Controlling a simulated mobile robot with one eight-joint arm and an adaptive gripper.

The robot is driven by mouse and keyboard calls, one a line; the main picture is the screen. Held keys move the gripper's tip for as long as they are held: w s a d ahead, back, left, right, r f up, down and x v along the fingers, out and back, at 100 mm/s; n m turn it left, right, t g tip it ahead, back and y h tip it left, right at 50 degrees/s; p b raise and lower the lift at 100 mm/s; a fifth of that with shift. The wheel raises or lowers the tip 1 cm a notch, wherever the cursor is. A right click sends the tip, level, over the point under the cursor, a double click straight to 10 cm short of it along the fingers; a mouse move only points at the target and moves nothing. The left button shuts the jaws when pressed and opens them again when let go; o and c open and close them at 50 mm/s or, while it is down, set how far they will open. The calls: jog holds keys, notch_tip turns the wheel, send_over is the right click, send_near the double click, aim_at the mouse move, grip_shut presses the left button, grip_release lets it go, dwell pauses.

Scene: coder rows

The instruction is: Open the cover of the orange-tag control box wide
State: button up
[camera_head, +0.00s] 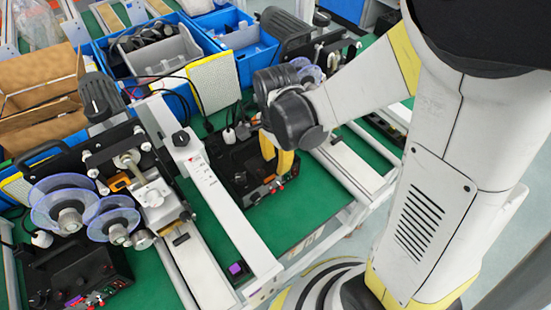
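A black control box (250,192) sits on the green table in the middle, with small red and green buttons along its front edge. A small orange patch seems to show near those buttons, but it is too small to be sure it is the tag. My gripper (278,154) hangs over the right part of this box, its yellow fingers pointing down. The fingers hide part of the box. I cannot tell whether they touch it, how far apart they are, or how the cover stands. A second black control box (68,262) with coloured buttons is at the lower left.
A white rail (218,200) runs along the left of the middle box. A coding machine with clear discs (65,208) stands left. Green table (300,215) is bare in front of the middle box.

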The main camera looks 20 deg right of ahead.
grip_shut()
jog(key=shift+r, duration=0.1)
jog(key=r+g, duration=0.1)
jog(key=g, duration=0.1)
jog(key=w+g+h, duration=0.1)
jog(key=g, duration=0.1)
jog(key=shift+a+r+b, duration=0.2)
jog(key=shift+r+b, duration=0.2)
jog(key=shift+h, duration=0.3)
jog(key=shift+o, duration=1.1)
grip_release()
jog(key=v, duration=1.2)
jog(key=shift+w, duration=0.15)
